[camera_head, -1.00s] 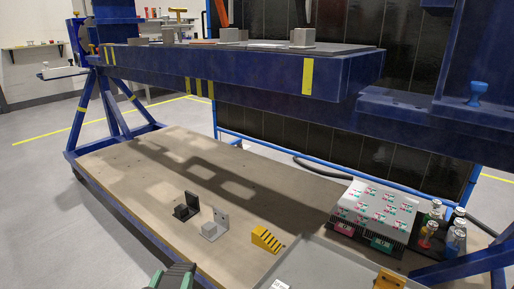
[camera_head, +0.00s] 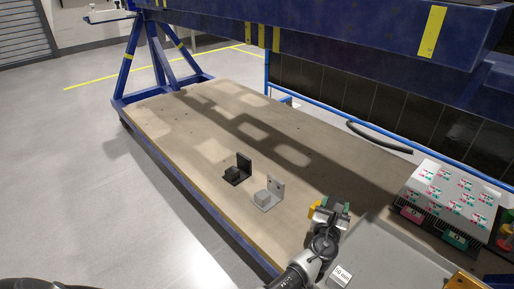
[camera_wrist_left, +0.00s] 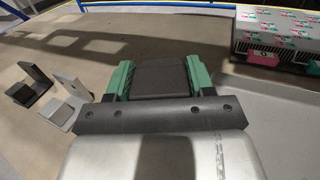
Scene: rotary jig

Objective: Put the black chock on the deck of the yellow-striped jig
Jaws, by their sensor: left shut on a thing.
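My left gripper (camera_head: 330,208) is low over the wooden board, beside the grey tray. Its green fingers are shut on a dark chock (camera_wrist_left: 160,75), seen between them in the left wrist view. In the head view a yellow part of the chock (camera_head: 313,210) shows at the fingers' left side; the rest is hidden. I cannot tell whether it touches the board. The blue jig (camera_head: 350,40) with yellow stripes stands above and behind the board. Its deck top is out of view. My right gripper is not in view.
A black angle bracket (camera_head: 237,170) and a grey one (camera_head: 268,194) stand left of the gripper. A grey tray (camera_head: 385,255) lies to the right, with a white box of marked parts (camera_head: 445,190) behind it. The board's far left is clear.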

